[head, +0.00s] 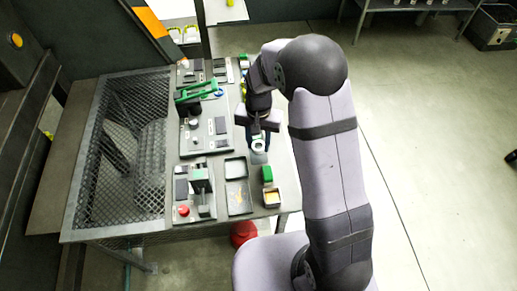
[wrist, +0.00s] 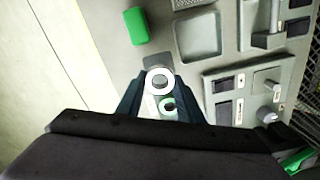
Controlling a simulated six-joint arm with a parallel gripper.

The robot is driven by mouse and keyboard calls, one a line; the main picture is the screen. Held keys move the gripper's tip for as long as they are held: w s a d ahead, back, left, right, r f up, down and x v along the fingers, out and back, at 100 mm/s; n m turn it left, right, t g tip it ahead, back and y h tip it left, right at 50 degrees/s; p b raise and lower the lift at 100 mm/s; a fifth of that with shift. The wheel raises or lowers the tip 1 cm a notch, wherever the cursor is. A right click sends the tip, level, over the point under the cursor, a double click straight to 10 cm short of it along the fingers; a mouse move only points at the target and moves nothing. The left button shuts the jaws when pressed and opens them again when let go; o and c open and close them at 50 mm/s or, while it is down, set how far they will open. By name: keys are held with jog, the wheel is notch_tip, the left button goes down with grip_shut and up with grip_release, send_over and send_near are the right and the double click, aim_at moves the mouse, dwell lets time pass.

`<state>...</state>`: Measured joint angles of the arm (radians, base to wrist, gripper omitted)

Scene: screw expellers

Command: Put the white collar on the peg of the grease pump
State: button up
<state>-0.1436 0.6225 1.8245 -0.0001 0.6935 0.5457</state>
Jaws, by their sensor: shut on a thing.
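The white collar (wrist: 148,82) is a pale ring between my gripper's fingertips in the wrist view. It also shows as a small pale ring (head: 258,151) in the head view. My gripper (head: 260,139) is shut on it and points down over the right side of the bench. A grey unit with an upright block (head: 200,180) and a red knob stands at the front of the bench. I cannot tell for certain which unit is the grease pump, and no peg shows clearly.
A shallow grey tray (head: 229,205) lies at the bench front. A green block (head: 267,173) and a yellow-topped box (head: 272,197) stand at the right edge. A panel with knobs (wrist: 240,112) lies right of the gripper in the wrist view. Wire mesh (head: 125,150) covers the left.

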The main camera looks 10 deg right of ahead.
notch_tip(320, 180, up, 5)
jog(key=r+n+p, duration=0.1)
jog(key=n+p, duration=0.5)
jog(key=p, duration=0.3)
send_over(195, 139)
jog(key=shift+w+a+r, duration=0.1)
jog(key=shift+r, duration=0.1)
jog(key=shift+f, duration=0.1)
jog(key=shift+f+b, duration=1.6)
jog(key=shift+f, duration=0.7)
jog(key=shift+f+b, duration=0.5)
jog(key=shift+f, duration=0.15)
jog(key=shift+f, duration=0.35)
